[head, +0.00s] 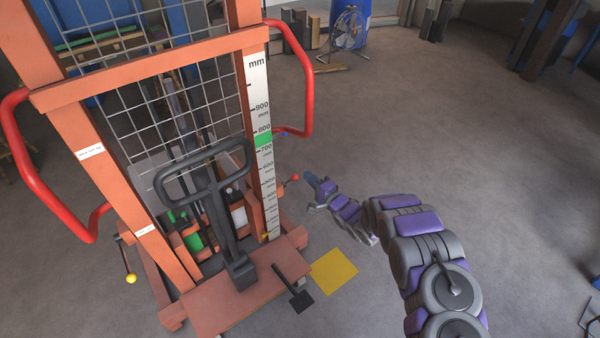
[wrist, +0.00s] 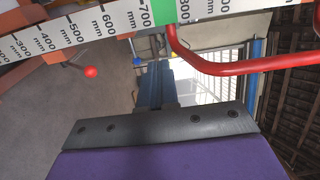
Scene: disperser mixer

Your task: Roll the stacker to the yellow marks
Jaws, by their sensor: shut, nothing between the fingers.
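The orange stacker (head: 180,58) stands upright at the left of the head view, with a mesh panel, a black steering handle (head: 203,172) and red side rails. One yellow mark (head: 335,272) lies flat on the floor just right of the stacker's base (head: 215,300). No other floor mark shows clearly. My gripper (head: 317,186) is shut and empty, to the right of the stacker's ruler post, apart from the red ball knob (head: 295,177). In the wrist view, my gripper (wrist: 153,70) points past the ruler (wrist: 110,25) and the red rail (wrist: 240,67).
A black pedal (head: 301,301) sticks out from the base beside the yellow mark. A yellow-knobbed lever (head: 131,278) is at the stacker's left. A fan (head: 347,33) and several dark blocks stand at the back. The grey floor to the right is open.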

